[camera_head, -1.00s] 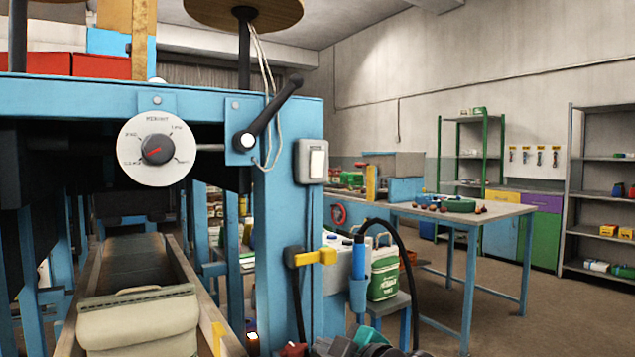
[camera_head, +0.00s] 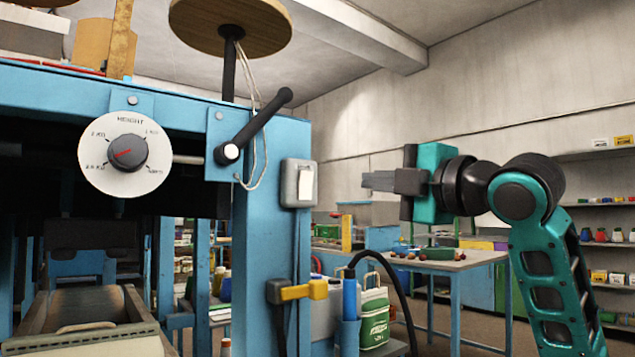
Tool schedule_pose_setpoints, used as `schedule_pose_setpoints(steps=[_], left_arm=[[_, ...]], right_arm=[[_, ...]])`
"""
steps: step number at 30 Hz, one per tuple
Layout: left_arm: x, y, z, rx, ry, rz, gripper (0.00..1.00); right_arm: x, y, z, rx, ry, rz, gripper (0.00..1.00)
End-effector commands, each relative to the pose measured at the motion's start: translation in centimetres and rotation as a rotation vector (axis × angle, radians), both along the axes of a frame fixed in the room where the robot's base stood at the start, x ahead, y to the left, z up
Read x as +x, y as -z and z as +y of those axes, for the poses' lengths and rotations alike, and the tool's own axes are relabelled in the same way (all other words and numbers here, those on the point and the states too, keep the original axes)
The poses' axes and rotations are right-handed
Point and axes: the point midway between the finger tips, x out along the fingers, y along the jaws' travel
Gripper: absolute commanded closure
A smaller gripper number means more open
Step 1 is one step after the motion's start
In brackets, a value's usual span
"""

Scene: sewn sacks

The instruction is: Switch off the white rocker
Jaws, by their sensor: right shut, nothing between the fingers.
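The white rocker (camera_head: 306,184) sits in a grey switch box on the right face of the blue machine post (camera_head: 261,250). It shows face-on enough to see its white plate; I cannot tell which way it is tipped. My right gripper (camera_head: 368,181) is raised to the right of the switch, its fingers shut and empty, pointing left toward it. A clear gap shows in the picture between the fingertips and the switch box. My left gripper is not in view.
A green-and-white canister (camera_head: 374,318) and a blue-legged table (camera_head: 462,264) stand behind, lower right.

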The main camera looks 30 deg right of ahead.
Motion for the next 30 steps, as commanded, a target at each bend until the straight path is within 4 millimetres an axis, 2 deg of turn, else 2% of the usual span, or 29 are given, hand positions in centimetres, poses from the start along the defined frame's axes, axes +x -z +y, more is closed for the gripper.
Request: schedule_pose_setpoints(steps=[5,8,21,25,30], left_arm=[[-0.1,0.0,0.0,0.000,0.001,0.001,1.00],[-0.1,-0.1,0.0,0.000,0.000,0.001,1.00],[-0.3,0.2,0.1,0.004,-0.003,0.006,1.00],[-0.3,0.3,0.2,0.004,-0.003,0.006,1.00],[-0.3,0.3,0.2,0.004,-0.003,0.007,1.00]], right_arm=[[0.4,-0.1,0.0,0.003,-0.001,0.000,1.00],[1.5,-0.2,0.1,0.006,-0.004,0.003,1.00],[10.4,-1.2,1.0,0.005,-0.005,0.002,1.00],[12.3,-1.4,1.1,0.004,-0.004,0.002,1.00],[13.6,-1.6,1.1,0.003,-0.001,0.000,1.00]])
